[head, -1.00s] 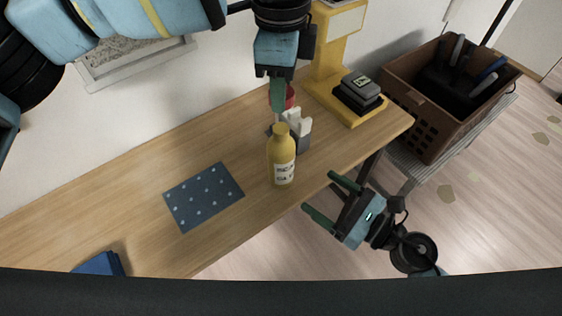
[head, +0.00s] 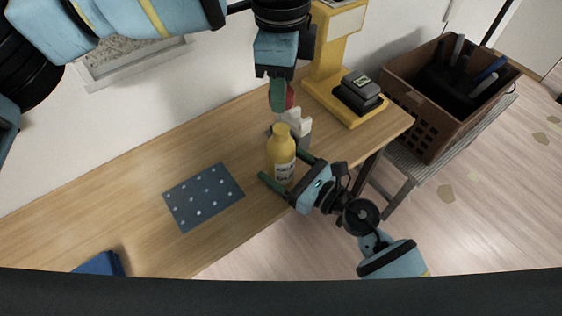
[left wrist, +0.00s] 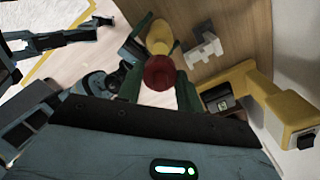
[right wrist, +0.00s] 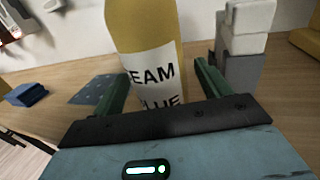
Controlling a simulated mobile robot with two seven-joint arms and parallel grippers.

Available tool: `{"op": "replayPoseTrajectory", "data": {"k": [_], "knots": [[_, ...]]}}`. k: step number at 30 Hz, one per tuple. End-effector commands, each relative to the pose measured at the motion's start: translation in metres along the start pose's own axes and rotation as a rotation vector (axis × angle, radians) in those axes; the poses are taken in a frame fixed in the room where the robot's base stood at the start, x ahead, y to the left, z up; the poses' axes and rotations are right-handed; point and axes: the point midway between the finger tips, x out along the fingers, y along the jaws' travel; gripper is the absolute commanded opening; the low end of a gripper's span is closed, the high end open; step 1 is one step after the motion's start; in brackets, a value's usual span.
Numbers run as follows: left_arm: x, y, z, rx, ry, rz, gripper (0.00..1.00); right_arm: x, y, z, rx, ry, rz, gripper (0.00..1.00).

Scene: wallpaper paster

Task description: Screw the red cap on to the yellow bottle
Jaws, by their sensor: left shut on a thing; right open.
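The yellow bottle (head: 280,146) stands upright on the wooden table, with its white label facing the table's front edge. My left gripper (head: 280,97) is shut on the red cap (head: 290,97) and holds it above the table, behind and above the bottle. The red cap also shows between the fingers in the left wrist view (left wrist: 162,72). My right gripper (head: 288,170) is open at the front of the bottle, with its fingers to either side of it.
A grey and white block-like object (head: 297,125) stands close behind the bottle. A yellow stand (head: 335,70) with a black block (head: 358,92) is at the back right. A dark dotted mat (head: 203,196) lies left of the bottle. A brown crate (head: 430,90) stands off the table's right end.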

Motion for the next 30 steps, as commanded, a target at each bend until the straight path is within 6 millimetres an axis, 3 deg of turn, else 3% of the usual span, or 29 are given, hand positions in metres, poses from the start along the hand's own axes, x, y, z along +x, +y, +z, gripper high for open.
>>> {"op": "replayPoseTrajectory", "data": {"k": [6, 21, 30], "knots": [[0.000, 0.000, 0.000, 0.000, 0.000, 0.000, 0.15, 0.000, 0.000, 0.000, 0.000, 0.000, 0.000, 0.74], [0.000, 0.000, 0.000, 0.000, 0.000, 0.000, 0.15, 0.000, 0.000, 0.000, 0.000, 0.000, 0.000, 0.10], [0.029, 0.001, 0.000, 0.000, 0.000, 0.004, 0.15, -0.001, 0.000, 0.000, 0.000, 0.000, 0.000, 0.10]]}}
